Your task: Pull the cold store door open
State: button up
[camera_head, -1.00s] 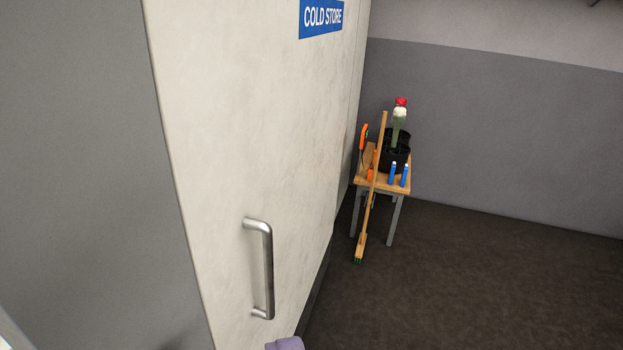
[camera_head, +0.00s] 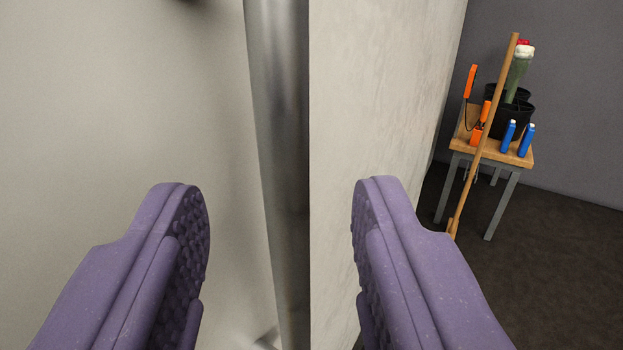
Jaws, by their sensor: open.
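The cold store door (camera_head: 130,90) is off-white and fills the left and middle of the view. Its metal bar handle (camera_head: 283,170) stands upright in front of it, very close to the camera. My gripper (camera_head: 281,205) is open, with one purple padded finger on each side of the handle in the picture. Neither finger visibly touches the bar. The handle's top end is out of view, and its lower end shows only partly at the bottom edge. Whether the bar is fully between the pads in depth, I cannot tell.
A small wooden-topped table (camera_head: 525,158) stands at the right by the grey wall. It carries black pots (camera_head: 513,118), orange tools and blue items (camera_head: 526,140). A broom (camera_head: 482,140) leans against it. The dark floor (camera_head: 560,270) at the right is clear.

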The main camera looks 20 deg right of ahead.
aim_at(282, 151)
jog(key=b+x, duration=0.1)
jog(key=x, duration=0.6)
jog(key=shift+r, duration=0.1)
jog(key=shift+c, duration=0.2)
grip_shut()
